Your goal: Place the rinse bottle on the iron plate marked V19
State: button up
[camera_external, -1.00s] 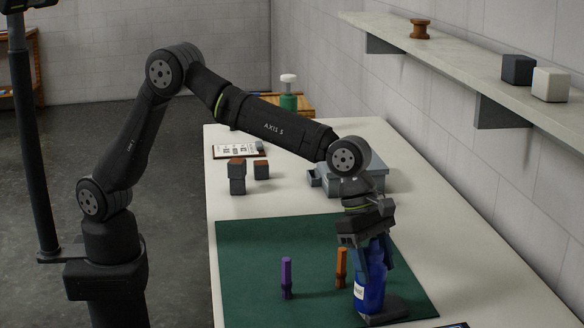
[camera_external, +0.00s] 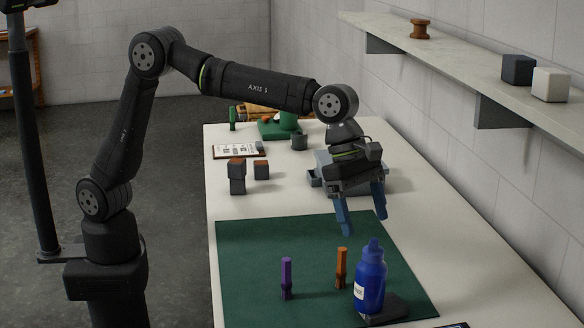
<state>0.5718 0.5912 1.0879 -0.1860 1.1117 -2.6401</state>
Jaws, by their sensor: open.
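The rinse bottle (camera_external: 370,279) is blue with a white label and stands upright on a dark plate (camera_external: 398,309) at the right front of the green mat. The bottle covers part of the plate, and no V19 marking is readable on it. My gripper (camera_external: 364,225) is open and empty, with blue fingers pointing down. In the picture it is above and behind the bottle, clear of it.
A purple peg (camera_external: 286,278) and an orange peg (camera_external: 341,268) stand on the green mat (camera_external: 260,250). A wall shelf (camera_external: 470,65) runs along the right.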

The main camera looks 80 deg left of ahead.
aim_at(376, 250)
jog(key=shift+v, duration=1.25)
jog(key=x, duration=1.2)
jog(key=shift+f, duration=0.2)
notch_tip(376, 250, up, 2)
jog(key=shift+r, duration=0.85)
